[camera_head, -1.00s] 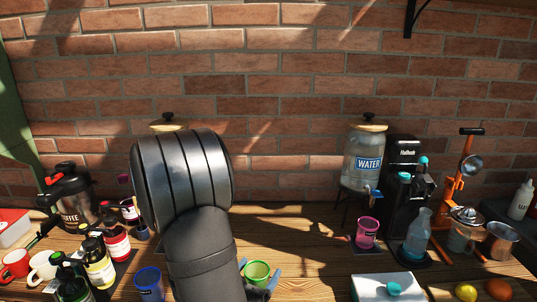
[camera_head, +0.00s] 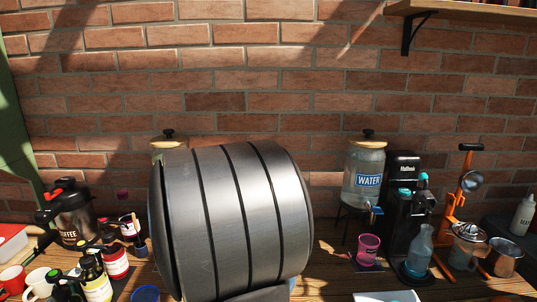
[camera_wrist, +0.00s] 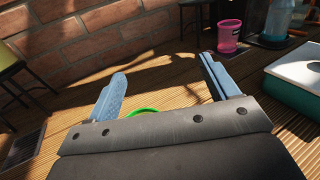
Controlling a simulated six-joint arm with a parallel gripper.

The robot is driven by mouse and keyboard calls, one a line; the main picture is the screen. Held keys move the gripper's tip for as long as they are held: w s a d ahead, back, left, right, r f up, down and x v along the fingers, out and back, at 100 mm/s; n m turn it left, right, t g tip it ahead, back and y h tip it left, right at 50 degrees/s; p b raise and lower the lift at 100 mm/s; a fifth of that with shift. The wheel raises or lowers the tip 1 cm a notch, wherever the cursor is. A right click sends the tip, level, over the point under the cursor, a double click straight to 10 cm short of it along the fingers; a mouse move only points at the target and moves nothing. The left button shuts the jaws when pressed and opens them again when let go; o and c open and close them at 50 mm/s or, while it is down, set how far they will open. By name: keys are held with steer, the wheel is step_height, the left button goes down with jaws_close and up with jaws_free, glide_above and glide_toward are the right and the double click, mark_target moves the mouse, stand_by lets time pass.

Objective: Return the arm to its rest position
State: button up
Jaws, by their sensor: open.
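My gripper (camera_wrist: 160,95) shows in the wrist view with its two blue-grey fingers spread wide apart and nothing between them. Beyond the fingers is bare wooden table (camera_wrist: 165,72). A green cup (camera_wrist: 143,111) shows only as a rim behind the gripper's body, between the finger bases; I cannot tell how near it is. In the head view my dark grey arm fills the lower middle, and the gripper is hidden.
A water dispenser (camera_head: 365,172), pink cup (camera_head: 368,249), black machine (camera_head: 403,190) and orange juicer (camera_head: 461,200) stand right. A coffee flask (camera_head: 72,212) and several bottles stand left. A white-topped box (camera_wrist: 300,68) lies right of the gripper. A brick wall (camera_head: 250,80) rises behind.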

steer(key=s+d+r, duration=0.2)
steer(key=d+r, duration=0.1)
steer(key=d, duration=0.2)
steer(key=shift+s+d+r, duration=0.15)
steer(key=shift+s+r, duration=0.15)
steer(key=shift+s, duration=0.1)
